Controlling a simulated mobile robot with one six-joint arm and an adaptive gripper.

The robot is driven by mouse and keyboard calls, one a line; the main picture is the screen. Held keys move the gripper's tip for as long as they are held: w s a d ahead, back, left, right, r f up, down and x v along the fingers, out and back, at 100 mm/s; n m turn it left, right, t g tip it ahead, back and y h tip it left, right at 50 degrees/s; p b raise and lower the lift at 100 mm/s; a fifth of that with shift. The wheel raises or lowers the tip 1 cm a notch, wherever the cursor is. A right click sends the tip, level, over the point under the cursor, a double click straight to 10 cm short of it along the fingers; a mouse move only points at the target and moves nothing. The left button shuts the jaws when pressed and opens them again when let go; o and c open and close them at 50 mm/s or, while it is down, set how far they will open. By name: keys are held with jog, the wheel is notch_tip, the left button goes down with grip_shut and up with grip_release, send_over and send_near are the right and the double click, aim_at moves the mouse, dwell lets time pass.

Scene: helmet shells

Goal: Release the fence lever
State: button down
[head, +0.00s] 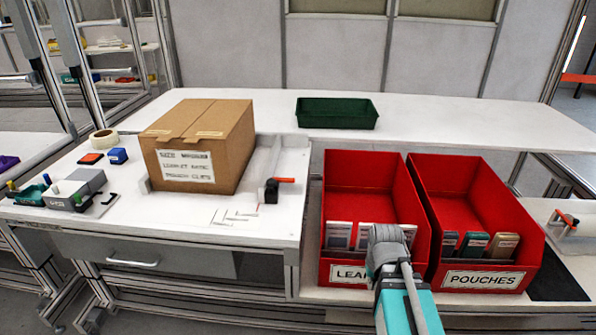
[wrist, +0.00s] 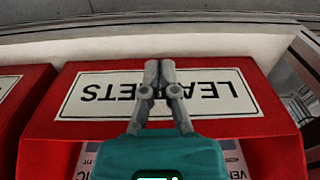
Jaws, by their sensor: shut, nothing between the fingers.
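The fence lever (head: 284,180) has an orange-red handle on a black block (head: 271,192). It sits on the white worktop at the right of the cardboard box, beside a pale fence (head: 262,163). The handle points right. My gripper (wrist: 160,64) is shut and empty in the wrist view, in front of the LEAFLETS label (wrist: 95,92). In the head view my arm reaches up over the red leaflets bin (head: 365,172), to the right of the lever and well apart from it. The lever is not in the wrist view.
The cardboard box (head: 200,140) stands left of the lever. A red pouches bin (head: 462,180) stands right of the leaflets bin. A green tray (head: 337,113) is on the back shelf. Tape (head: 104,139) and small blocks lie at the left.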

notch_tip(320, 180, up, 6)
jog(key=w+a+m+y+p, duration=0.1)
jog(key=w+a+p, duration=0.15)
jog(key=p, duration=0.25)
jog(key=m+y, duration=1.3)
jog(key=m, duration=0.4)
send_near(283, 180)
jog(key=d+f, duration=0.2)
jog(key=d, duration=0.2)
jog(key=shift+w+d+f, duration=0.1)
jog(key=shift+w+d, duration=0.05)
jog(key=shift+w, duration=0.25)
jog(key=b+x, duration=0.3)
jog(key=x, duration=0.6)
jog(key=shift+s+a+f, duration=0.1)
jog(key=shift+a, duration=0.4)
jog(key=shift+a, duration=0.1)
